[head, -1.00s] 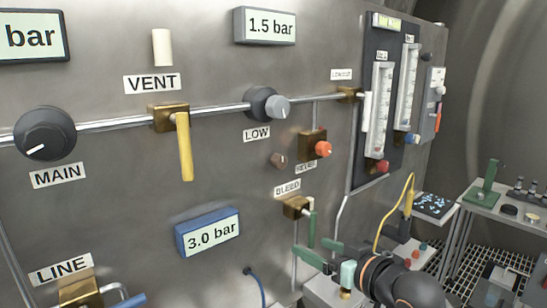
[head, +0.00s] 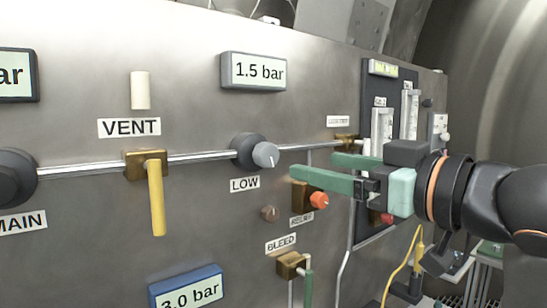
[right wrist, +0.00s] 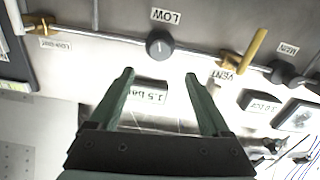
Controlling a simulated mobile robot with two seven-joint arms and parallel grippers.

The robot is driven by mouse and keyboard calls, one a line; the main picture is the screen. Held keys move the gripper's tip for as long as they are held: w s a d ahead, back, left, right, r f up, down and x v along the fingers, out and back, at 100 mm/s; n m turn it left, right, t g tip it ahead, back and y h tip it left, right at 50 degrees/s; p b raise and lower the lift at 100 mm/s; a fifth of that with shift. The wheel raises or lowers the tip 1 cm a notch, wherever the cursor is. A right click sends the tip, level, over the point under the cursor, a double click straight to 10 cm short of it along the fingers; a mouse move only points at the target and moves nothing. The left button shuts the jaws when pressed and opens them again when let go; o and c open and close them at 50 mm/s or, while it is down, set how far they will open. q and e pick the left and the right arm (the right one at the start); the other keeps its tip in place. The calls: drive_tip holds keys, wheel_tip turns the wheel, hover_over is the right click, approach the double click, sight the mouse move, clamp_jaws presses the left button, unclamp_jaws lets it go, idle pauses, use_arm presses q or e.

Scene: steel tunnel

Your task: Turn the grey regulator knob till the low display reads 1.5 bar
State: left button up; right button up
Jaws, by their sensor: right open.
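The grey regulator knob (head: 265,154), with its dark body, sits on the pipe above the LOW label (head: 244,184). The low display (head: 258,71) above it reads 1.5 bar. My right gripper (head: 313,167) is open, with green fingers pointing left just right of the knob, apart from it. In the right wrist view the knob (right wrist: 160,45) shows beyond and between the open fingertips (right wrist: 159,75). The low display (right wrist: 150,93) shows there between the fingers, upside down. My left gripper is in neither view.
The yellow VENT lever (head: 156,200) hangs left of the knob. The orange-red relief knob (head: 319,200) sits just below my right fingers. The flowmeter panel (head: 383,100) is partly behind my gripper. A blue-framed display (head: 187,290) reads 3.0 bar.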

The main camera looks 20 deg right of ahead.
sight(271, 156)
drive_tip(key=p+x, duration=0.1)
drive_tip(key=x, duration=0.8)
drive_tip(key=shift+w+a, duration=0.1)
drive_tip(key=shift+w, duration=0.2)
drive_tip(key=shift+w+a+f, duration=0.1)
drive_tip(key=shift+w+a, duration=0.15)
drive_tip(key=shift+w, duration=0.4)
drive_tip(key=shift+c, duration=0.3)
clamp_jaws()
drive_tip(key=shift+p, duration=0.85)
drive_tip(key=shift+n, duration=0.3)
drive_tip(key=shift+o, duration=0.3)
unclamp_jaws()
